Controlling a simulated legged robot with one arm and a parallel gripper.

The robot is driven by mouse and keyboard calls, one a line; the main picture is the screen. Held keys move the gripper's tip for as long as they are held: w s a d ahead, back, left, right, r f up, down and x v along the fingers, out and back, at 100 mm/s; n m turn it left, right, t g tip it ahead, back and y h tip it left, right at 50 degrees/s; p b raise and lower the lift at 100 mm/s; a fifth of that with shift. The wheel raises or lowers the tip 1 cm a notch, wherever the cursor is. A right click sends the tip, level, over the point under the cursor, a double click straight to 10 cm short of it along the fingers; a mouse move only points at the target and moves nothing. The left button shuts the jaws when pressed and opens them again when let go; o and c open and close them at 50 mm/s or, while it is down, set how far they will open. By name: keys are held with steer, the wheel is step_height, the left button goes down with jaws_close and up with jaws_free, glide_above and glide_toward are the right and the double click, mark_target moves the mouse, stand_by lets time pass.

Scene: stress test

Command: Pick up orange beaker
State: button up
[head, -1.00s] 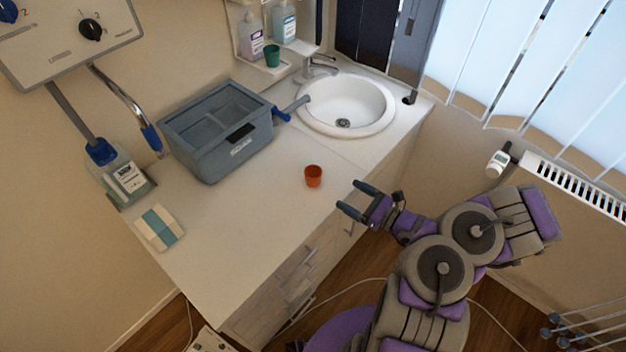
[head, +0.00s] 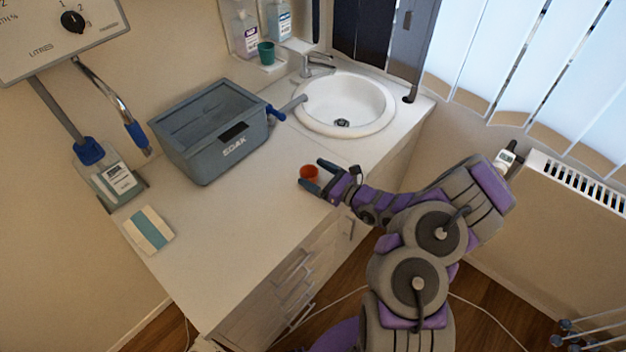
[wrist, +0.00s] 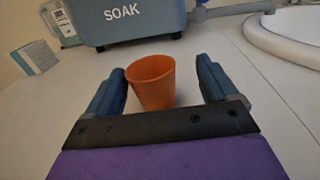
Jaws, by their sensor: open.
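The orange beaker (head: 309,173) stands upright on the white counter, right of the soak box. In the wrist view the beaker (wrist: 153,82) is between the two blue fingers, nearer the left finger; a gap shows on its right side. My gripper (head: 314,174) is open, with its fingertips on either side of the beaker in the head view. The open gripper also shows in the wrist view (wrist: 160,85).
A grey-blue box marked SOAK (head: 205,165) stands behind the beaker to the left. A white sink (head: 372,128) with a tap is at the back right. A green cup (head: 266,54) sits on a shelf. A striped packet (head: 149,230) lies front left. The counter's front is clear.

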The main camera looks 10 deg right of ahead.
mark_target(314, 178)
steer(key=shift+w+a, duration=0.25)
steer(key=shift+a, duration=0.5)
steer(key=shift+w+a, duration=0.2)
steer(key=shift+a, duration=0.5)
steer(key=shift+d, duration=0.65)
steer(key=c, duration=0.4)
steer(key=shift+d, duration=0.2)
steer(key=shift+c, duration=1.3)
steer(key=shift+a, duration=0.65)
steer(key=c, duration=0.4)
steer(key=shift+c, duration=0.2)
steer(key=shift+d+r, duration=0.1)
